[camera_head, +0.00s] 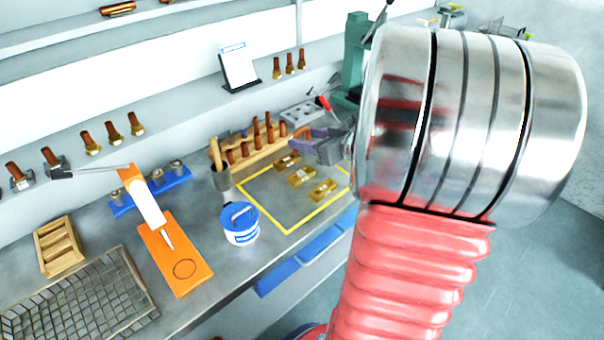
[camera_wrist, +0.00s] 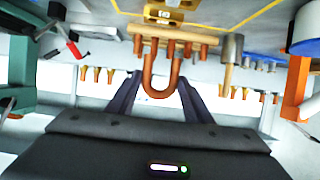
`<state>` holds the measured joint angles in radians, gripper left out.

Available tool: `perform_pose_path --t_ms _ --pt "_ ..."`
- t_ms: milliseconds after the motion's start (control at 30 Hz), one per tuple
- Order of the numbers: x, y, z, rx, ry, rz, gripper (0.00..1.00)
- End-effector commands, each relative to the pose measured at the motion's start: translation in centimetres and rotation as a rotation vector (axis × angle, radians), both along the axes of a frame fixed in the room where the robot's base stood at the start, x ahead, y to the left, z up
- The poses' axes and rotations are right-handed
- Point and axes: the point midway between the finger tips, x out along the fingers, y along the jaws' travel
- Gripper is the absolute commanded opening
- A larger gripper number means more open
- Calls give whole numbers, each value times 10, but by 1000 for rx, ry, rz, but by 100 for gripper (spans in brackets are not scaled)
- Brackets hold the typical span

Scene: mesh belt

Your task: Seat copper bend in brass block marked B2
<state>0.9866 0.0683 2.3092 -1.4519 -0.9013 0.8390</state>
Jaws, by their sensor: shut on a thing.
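In the wrist view my gripper (camera_wrist: 162,92) is shut on a U-shaped copper bend (camera_wrist: 162,92), one dark finger on each side. The legs of the bend reach towards the wooden rack; I cannot tell if they still touch it. In the head view my gripper (camera_head: 314,140) is beside the rack's right end, and the bend (camera_head: 301,132) shows as a small copper curve. Three brass blocks, the back (camera_head: 287,160), middle (camera_head: 299,177) and front (camera_head: 322,190) ones, lie in a yellow outline on the bench. Their marks are too small to read. One block (camera_wrist: 172,3) shows at the wrist view's top edge.
The wooden rack (camera_head: 262,154) holds several copper pieces behind the blocks. A pot with a wooden handle (camera_head: 221,178) and a blue-lidded tub (camera_head: 241,224) stand left of the outline. A green machine (camera_head: 354,55) stands behind my gripper. Bare bench surrounds the blocks inside the outline.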

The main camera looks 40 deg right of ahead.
Motion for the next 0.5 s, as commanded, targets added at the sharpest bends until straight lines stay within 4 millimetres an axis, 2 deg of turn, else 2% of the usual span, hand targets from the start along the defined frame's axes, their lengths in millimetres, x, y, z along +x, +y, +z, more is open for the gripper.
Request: perform_pose_path --t_ms 167,400,500 --pt "3 4 -10 3 1 8 23" --pt "3 5 -46 6 1 11 23" --pt "4 5 -55 2 1 10 23"
